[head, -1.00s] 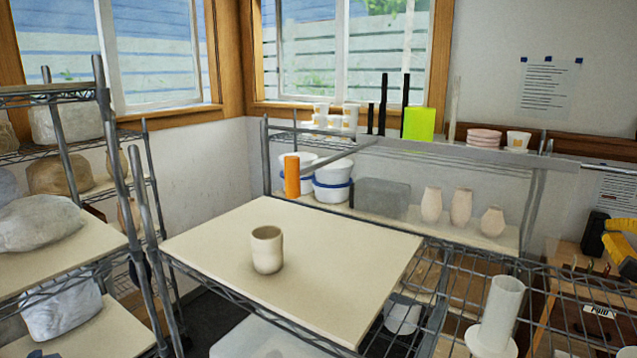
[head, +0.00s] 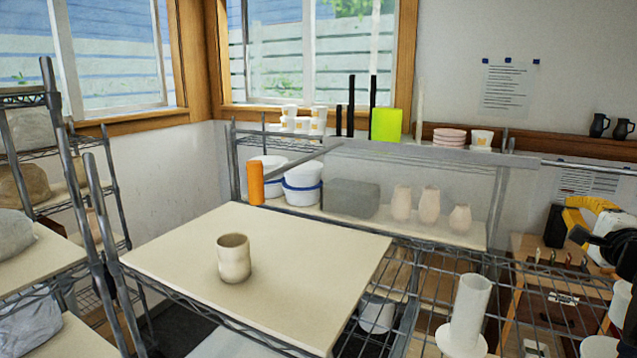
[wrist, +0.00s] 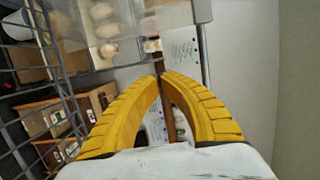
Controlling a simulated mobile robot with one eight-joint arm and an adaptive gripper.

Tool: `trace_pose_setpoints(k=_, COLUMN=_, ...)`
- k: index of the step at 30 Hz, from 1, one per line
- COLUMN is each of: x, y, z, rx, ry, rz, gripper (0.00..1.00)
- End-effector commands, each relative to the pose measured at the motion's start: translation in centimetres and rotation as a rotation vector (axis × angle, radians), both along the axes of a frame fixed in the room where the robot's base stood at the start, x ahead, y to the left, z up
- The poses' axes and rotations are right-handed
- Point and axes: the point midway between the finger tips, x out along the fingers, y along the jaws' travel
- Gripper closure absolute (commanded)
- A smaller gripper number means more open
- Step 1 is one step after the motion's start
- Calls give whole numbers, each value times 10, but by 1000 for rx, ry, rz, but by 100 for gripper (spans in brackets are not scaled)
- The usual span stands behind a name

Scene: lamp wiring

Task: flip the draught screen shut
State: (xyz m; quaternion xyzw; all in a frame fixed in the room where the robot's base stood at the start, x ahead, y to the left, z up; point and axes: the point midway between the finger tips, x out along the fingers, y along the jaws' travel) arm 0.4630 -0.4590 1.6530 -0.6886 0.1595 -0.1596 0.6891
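A see-through greyish panel that looks like the draught screen (head: 345,168) stands in front of the back shelf, with a grey rail along its top. A grey bar runs from that rail toward an upright orange block (head: 256,184) at its left end; I cannot tell how they join. Part of the panel seems to show at the top of the wrist view (wrist: 145,20). My gripper (wrist: 161,75) has yellow curved fingers with tips together and nothing between them. In the head view its yellow part shows at the right, well apart from the panel and orange block.
A beige board (head: 320,265) on a wire rack bears a cup (head: 234,259). A white cylinder on a round base (head: 467,315) stands on the wire shelf at right. Pale vases (head: 401,202) and white tubs (head: 302,190) sit behind the rail. Another rack stands at left.

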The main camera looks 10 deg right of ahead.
Motion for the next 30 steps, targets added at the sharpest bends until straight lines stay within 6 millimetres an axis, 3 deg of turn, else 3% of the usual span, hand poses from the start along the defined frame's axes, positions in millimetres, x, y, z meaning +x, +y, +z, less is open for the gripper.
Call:
trace_pose_setpoints(k=4, x=29, y=-13, z=1, rx=0, ry=0, rz=3, gripper=100)
trace_pose_setpoints(k=10, x=46, y=11, z=1, rx=0, ry=0, rz=3, gripper=100)
trace_pose_setpoints(k=30, x=54, y=20, z=0, rx=0, ry=0, rz=1, gripper=100)
